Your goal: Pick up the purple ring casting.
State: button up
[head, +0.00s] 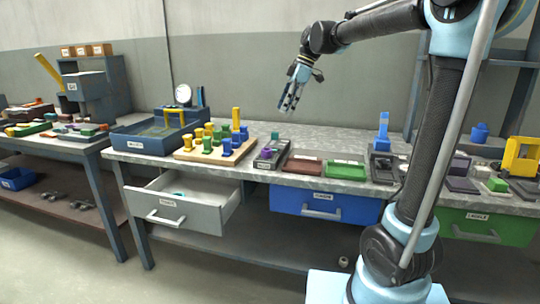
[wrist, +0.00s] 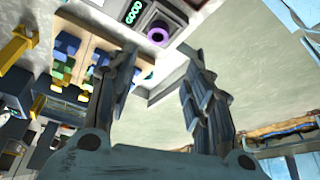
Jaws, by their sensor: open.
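In the head view a small purple patch (head: 266,153) on the narrow dark tray (head: 259,163) seems to be the same ring. My gripper (head: 291,99) is high above the bench, well above and apart from the ring. In the wrist view its two fingers (wrist: 158,62) are spread with nothing between them, and the ring shows beyond the tips.
A wooden board (head: 183,155) with green, yellow and blue pegs stands left of the narrow tray. A dark red tray (head: 303,166) and other trays lie to its right. A grey drawer (head: 182,213) stands open below. The air around my gripper is clear.

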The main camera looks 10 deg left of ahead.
aim_at(264, 157)
jog(key=x, duration=1.7)
jog(key=shift+a+f, duration=0.15)
jog(key=shift+f, duration=0.05)
jog(key=shift+c, duration=0.6)
jog(key=shift+s, duration=0.1)
jog(key=c, duration=0.9)
jog(key=shift+r, duration=0.15)
